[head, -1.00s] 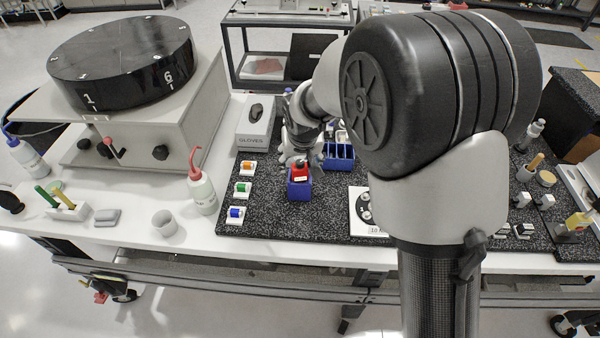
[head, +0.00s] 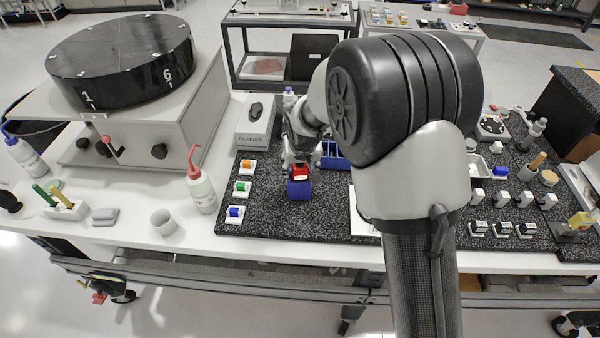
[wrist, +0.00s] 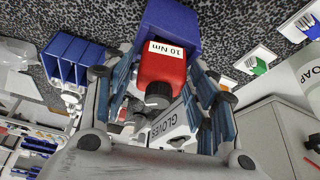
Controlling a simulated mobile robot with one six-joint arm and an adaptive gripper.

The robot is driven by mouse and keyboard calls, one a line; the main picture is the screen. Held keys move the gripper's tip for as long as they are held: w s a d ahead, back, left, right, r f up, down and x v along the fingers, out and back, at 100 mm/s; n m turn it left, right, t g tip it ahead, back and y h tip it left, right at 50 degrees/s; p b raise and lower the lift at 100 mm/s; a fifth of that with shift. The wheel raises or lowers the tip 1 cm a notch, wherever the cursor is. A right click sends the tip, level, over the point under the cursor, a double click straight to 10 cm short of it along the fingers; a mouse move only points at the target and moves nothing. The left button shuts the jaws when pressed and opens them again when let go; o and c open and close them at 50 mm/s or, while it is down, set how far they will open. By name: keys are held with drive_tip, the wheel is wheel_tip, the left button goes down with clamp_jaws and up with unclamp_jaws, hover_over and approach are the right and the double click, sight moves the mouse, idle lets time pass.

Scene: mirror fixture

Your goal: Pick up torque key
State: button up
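The torque key is a red block (wrist: 163,72) with a white "10 Nm" label and a dark round knob at its near end. It stands in a blue holder (wrist: 172,22); in the head view its red top (head: 300,171) shows above the blue holder (head: 300,189). My gripper (wrist: 160,66) reaches over the key with one finger on each side. The fingers look open around the red body, with narrow gaps. In the head view my gripper (head: 299,158) is right above the key, partly hidden by my arm.
A blue compartment bin (head: 334,158) stands close behind to the right. Small orange, green and blue items on white blocks (head: 242,188) line the mat's left. A gloves box (head: 255,122) is behind. A red-tipped bottle (head: 201,188) stands left.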

drive_tip(key=c, duration=1)
drive_tip(key=shift+r, duration=0.1)
